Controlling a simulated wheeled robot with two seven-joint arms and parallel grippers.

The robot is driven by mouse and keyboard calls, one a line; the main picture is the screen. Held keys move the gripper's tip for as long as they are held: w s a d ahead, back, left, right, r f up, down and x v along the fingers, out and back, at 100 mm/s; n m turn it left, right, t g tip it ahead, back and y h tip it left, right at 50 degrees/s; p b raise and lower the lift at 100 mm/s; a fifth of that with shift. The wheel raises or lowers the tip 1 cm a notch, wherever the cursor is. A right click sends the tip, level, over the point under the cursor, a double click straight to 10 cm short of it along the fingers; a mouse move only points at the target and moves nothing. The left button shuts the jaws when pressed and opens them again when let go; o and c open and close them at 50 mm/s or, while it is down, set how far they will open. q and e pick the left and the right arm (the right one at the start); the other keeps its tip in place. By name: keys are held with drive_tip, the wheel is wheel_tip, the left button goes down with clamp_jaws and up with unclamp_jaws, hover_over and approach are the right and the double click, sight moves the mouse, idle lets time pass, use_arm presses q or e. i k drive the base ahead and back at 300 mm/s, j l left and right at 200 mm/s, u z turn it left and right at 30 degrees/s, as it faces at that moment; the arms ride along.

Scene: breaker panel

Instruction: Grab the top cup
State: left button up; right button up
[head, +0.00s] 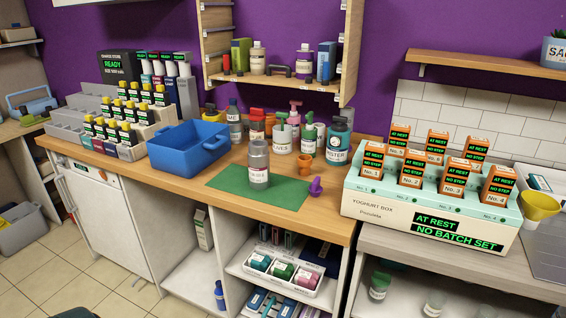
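No stack of cups is plain to see, so I cannot tell which thing is the top cup. A small orange cup-like piece (304,164) stands on the wooden counter behind the green mat's right side. A small purple cup-like piece (316,187) is nearer the front, by the mat's right edge. A grey metallic container (258,160) with a white label stands upright on the green mat (225,181); whether it is one piece or two stacked is unclear. Neither of my grippers shows in the head view.
A blue bin (188,148) stands left of the mat. Several bottles and jars, including a teal bottle (338,142), crowd the counter behind. A yoghurt box (431,216) with several orange displays stands at right, with a yellow funnel (538,207) beside it. The mat's front is clear.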

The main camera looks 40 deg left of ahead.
sight(304, 162)
drive_tip(key=k+j, duration=0.1)
drive_tip(key=j, duration=0.3)
drive_tip(key=k+j, duration=0.1)
drive_tip(key=j, duration=0.7)
drive_tip(key=k, duration=0.05)
